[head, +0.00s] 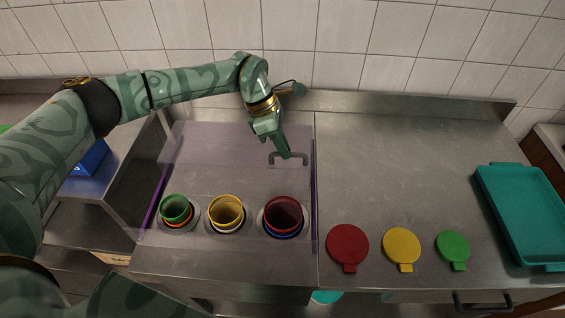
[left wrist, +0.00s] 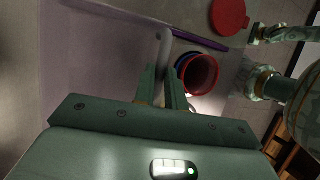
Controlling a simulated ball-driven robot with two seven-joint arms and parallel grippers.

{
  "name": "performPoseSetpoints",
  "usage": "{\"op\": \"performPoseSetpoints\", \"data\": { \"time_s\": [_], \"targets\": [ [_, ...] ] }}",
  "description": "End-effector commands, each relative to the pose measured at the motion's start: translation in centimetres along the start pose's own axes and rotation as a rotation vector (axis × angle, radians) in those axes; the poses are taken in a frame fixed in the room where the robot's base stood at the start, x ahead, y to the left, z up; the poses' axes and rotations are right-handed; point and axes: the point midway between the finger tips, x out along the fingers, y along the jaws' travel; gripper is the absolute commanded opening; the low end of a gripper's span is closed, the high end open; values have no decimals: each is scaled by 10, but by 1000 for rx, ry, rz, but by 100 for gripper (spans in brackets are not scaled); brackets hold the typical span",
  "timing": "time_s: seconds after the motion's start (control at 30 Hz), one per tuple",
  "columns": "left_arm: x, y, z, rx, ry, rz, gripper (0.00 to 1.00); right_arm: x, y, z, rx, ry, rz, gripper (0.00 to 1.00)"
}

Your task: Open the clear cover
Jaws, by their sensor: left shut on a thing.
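The clear cover (head: 225,150) is a see-through, purple-tinted sheet with purple side edges, over the left part of the steel counter. Its grey bar handle (head: 301,159) is near the right edge. In the left wrist view the handle (left wrist: 165,48) runs up from between the fingers, and the tinted cover (left wrist: 100,60) fills the left. My left gripper (head: 284,153) reaches down from the back and is shut on the handle; it also shows in the left wrist view (left wrist: 163,78). I cannot tell whether the cover is lifted. My right gripper is not in view.
Green (head: 174,208), yellow (head: 226,210) and dark red (head: 283,214) cups stand in counter holes along the front. Red (head: 347,244), yellow (head: 401,246) and green (head: 453,247) round lids lie to their right. A teal tray (head: 524,212) is at the far right. The back right counter is clear.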

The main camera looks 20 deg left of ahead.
Motion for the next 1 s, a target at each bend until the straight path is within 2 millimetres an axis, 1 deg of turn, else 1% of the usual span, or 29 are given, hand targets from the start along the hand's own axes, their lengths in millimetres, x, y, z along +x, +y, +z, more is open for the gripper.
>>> {"op": "performPoseSetpoints", "data": {
  "time_s": [0.37,0.4,0.43,0.47,0.77,0.87,0.97,1.0],
  "targets": [
    [-1,2,1,1,0,0,0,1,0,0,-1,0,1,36],
    [-1,2,1,1,0,0,23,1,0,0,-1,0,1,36],
    [-1,2,1,1,0,0,32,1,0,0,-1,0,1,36],
    [-1,2,1,1,0,0,34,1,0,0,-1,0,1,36],
    [-3,2,0,0,1,0,34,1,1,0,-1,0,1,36],
    [-13,3,1,1,0,3,34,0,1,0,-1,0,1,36],
    [-33,3,1,0,0,5,34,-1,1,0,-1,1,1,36],
    [-43,3,1,0,1,5,34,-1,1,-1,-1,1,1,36]
  ]
}}
